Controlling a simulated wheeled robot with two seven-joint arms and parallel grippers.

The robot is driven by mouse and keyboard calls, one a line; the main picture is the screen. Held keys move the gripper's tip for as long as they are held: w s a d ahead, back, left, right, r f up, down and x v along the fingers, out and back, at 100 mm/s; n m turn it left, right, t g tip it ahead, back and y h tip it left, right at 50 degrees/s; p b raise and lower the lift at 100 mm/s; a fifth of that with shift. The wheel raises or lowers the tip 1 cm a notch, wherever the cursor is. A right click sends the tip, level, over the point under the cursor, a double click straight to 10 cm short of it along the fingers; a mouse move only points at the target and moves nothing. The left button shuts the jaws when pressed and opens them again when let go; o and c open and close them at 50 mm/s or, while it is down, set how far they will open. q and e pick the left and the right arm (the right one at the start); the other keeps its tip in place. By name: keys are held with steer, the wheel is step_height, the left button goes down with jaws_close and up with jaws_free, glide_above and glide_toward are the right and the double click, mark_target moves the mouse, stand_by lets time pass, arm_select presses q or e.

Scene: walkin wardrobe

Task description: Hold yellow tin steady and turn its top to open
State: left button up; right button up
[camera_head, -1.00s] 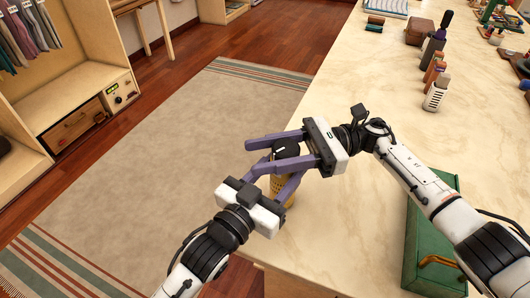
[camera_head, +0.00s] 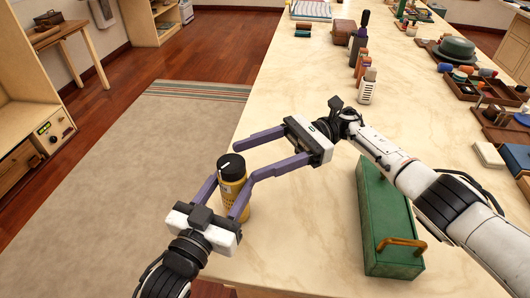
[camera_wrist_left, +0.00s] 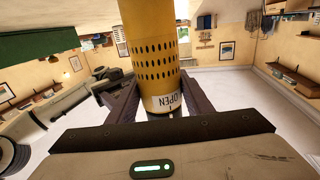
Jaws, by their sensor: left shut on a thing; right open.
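The yellow tin (camera_head: 233,196) stands upright at the near left edge of the counter, with a black top (camera_head: 231,166) that bears a white mark. My left gripper (camera_head: 222,200) is shut on the tin's body, one finger on each side. In the left wrist view the tin (camera_wrist_left: 155,65) shows rows of dark holes and a white band reading "OPEN", between the left fingers (camera_wrist_left: 150,105). My right gripper (camera_head: 243,160) is open, its fingers pointing left. Its fingertips are close to the black top, and I cannot tell whether they touch it.
A green box (camera_head: 378,215) with a brass handle lies under my right forearm. Several bottles (camera_head: 367,87) stand farther back on the counter (camera_head: 290,105). Trays with small items (camera_head: 470,88) are at the right.

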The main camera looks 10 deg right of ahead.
steer(key=shift+v, duration=1.15)
arm_select(q)
steer(key=o, duration=1.3)
